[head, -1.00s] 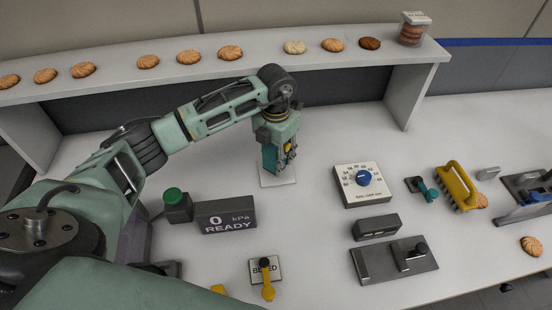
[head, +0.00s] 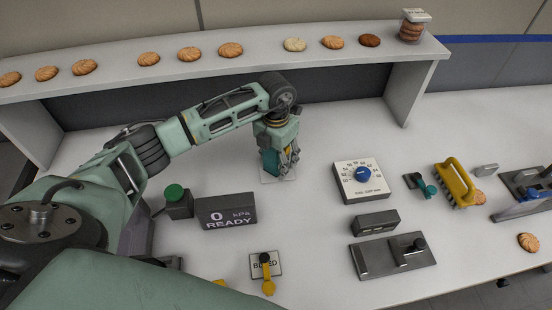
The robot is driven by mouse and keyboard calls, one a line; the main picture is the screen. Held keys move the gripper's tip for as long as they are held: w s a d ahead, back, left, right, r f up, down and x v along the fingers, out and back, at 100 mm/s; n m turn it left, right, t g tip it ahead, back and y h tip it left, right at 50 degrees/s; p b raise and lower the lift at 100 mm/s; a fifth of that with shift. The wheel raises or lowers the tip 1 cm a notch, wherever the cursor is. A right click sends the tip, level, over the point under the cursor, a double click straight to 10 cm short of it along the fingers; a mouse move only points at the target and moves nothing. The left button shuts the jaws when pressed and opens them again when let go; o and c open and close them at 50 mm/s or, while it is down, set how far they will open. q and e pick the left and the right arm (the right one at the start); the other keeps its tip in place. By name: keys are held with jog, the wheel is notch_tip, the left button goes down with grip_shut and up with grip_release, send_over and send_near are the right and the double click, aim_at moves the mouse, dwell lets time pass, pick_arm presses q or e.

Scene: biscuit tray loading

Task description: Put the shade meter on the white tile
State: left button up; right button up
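The white tile (head: 290,178) lies on the table below the shelf front, mostly hidden under my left gripper. My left gripper (head: 282,162) points down over the tile, its fingers around a small teal block (head: 269,163) that looks like the shade meter. The block's lower end is at or just above the tile; I cannot tell whether it touches. The far side of the block is hidden by the fingers. My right gripper is not in view.
A display reading 0 kPa READY (head: 227,212) and a green button (head: 175,196) stand left of the tile. A blue-knob dial box (head: 361,182) stands to the right. A shelf (head: 240,65) with several biscuits runs behind. The table between tile and dial is clear.

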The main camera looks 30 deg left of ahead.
aim_at(276, 153)
pick_arm(q)
jog(key=shift+r, duration=0.25)
notch_tip(276, 153, up, 10)
jog(key=b, duration=0.3)
jog(key=shift+r+b, duration=0.2)
jog(key=shift+b, duration=0.2)
jog(key=shift+r, duration=0.7)
jog(key=shift+s+f, duration=0.1)
